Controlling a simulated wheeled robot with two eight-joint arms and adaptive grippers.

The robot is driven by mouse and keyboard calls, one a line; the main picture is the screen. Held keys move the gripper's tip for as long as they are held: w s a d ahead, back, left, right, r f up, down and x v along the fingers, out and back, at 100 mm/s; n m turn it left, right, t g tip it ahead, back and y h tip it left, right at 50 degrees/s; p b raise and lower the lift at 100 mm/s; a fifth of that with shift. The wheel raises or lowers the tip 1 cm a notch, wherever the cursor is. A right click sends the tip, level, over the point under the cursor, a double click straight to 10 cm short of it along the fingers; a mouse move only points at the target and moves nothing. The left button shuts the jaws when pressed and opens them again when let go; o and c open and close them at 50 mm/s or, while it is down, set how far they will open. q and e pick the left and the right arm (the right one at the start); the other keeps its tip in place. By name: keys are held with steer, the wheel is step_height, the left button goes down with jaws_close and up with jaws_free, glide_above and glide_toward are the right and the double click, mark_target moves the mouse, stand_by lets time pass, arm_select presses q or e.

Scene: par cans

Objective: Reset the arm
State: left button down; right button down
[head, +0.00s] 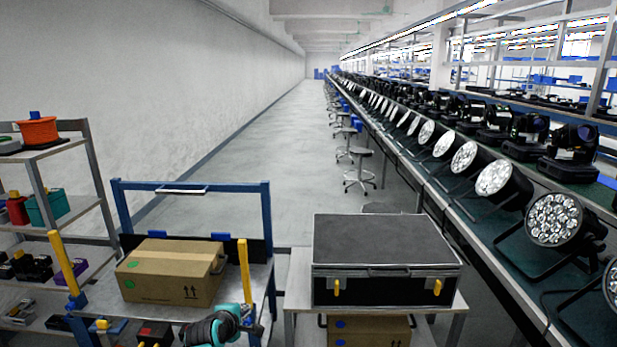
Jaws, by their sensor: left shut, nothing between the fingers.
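My left gripper (213,328), dark and teal, shows at the bottom edge, in front of the blue-framed cart. It is shut and holds nothing; the bottom edge of the picture cuts part of it off. My right gripper is not in view.
A cardboard box (172,271) sits on the blue-framed cart (265,220). A closed black case (385,260) stands on a table to its right. Shelves (70,210) stand at left. A long bench holds rows of par cans (553,219). Stools (360,170) line the bench; the aisle floor is clear.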

arm_select(q)
steer(key=s+m+g+y, duration=0.1)
steer(key=s+m+g, duration=0.3)
steer(key=s+m, duration=1.4)
steer(key=s+r, duration=0.1)
steer(key=s, duration=1.3)
steer(key=shift+s, duration=0.15)
steer(key=shift+d, duration=0.1)
